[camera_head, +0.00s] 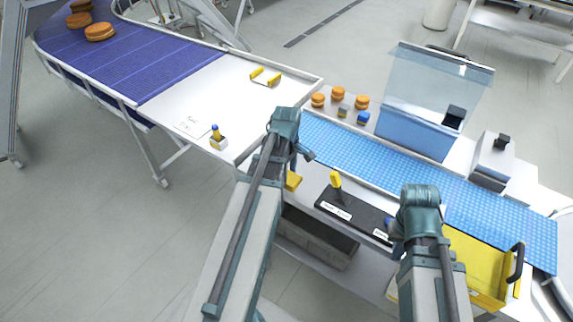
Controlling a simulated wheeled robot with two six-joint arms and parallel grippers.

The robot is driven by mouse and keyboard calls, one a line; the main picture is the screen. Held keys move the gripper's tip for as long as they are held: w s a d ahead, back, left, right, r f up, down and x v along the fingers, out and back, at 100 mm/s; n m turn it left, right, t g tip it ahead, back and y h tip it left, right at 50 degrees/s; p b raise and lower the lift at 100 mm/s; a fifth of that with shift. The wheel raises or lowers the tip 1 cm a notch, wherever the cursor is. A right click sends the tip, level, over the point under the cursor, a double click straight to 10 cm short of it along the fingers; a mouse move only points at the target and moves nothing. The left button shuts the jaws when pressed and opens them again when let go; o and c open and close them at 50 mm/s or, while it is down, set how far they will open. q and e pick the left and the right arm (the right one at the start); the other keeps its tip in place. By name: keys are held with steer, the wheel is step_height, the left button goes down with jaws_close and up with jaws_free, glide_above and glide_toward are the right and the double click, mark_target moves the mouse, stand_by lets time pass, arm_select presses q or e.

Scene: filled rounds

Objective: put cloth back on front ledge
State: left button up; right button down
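The front ledge runs along the near side of the blue conveyor, with a black holder (350,213) on it bearing white labels too small to read. A yellow-handled tool (336,182) stands upright in the holder. A small blue patch (390,223), possibly the cloth, shows at the holder's right end, right beside my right gripper (394,238). The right arm hides much of that spot, so I cannot tell whether the fingers hold it. My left gripper (296,160) hangs over the ledge's left end, its fingers mostly hidden, above a small yellow object (293,181).
A blue belt (400,180) runs behind the ledge, with a clear guard (435,90) and several small buns (338,93) beyond it. A yellow bin (475,265) hangs at the right. A white table (220,95) and a purple conveyor (130,60) lie at the left.

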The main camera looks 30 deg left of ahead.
arm_select(q)
steer(key=w+a, duration=0.1)
steer(key=w, duration=0.1)
steer(key=w+a, duration=0.1)
steer(key=w, duration=0.1)
steer(key=w+a, duration=0.2)
steer(key=w, duration=0.1)
steer(key=shift+f+b, duration=0.3)
steer(key=shift+f, duration=0.05)
step_height(320, 180, down, 4)
steer(key=b, duration=0.3)
steer(key=shift+w+a+r, duration=0.1)
steer(key=shift+w+r, duration=0.05)
steer(key=shift+r, duration=0.05)
steer(key=shift+b, duration=0.3)
steer(key=shift+f, duration=0.15)
steer(key=o, duration=1.1)
step_height(320, 180, up, 12)
steer(key=p, duration=1.2)
steer(key=shift+r, duration=0.2)
